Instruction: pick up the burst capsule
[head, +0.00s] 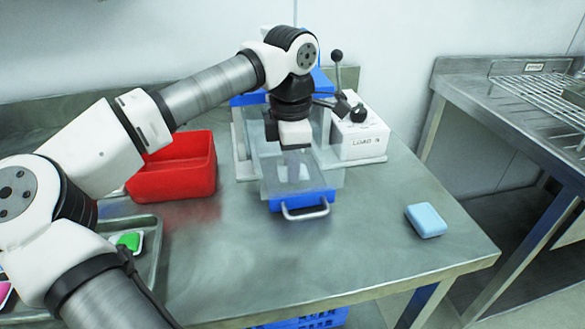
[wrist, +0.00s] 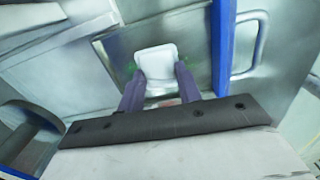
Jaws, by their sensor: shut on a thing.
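My gripper (wrist: 158,84) points down into the clear open drawer (head: 330,178) of the blue-and-clear machine. Its fingers are shut on a small white capsule (wrist: 155,60), the burst capsule as far as I can tell. Faint green shows on both sides of it in the wrist view, and a little red and green shows between the fingers below it. In the head view the capsule is a pale patch behind the drawer's clear wall, beside the gripper (head: 296,168). I cannot tell whether it touches the drawer floor.
The drawer has a blue front (head: 288,202) with a metal handle (head: 305,211). A red bin (head: 172,184) stands to the left. A white box marked LOAD (head: 358,130) is at right. A light-blue block (head: 426,220) lies on the bench. A tray (head: 148,258) holds a green capsule (head: 130,241).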

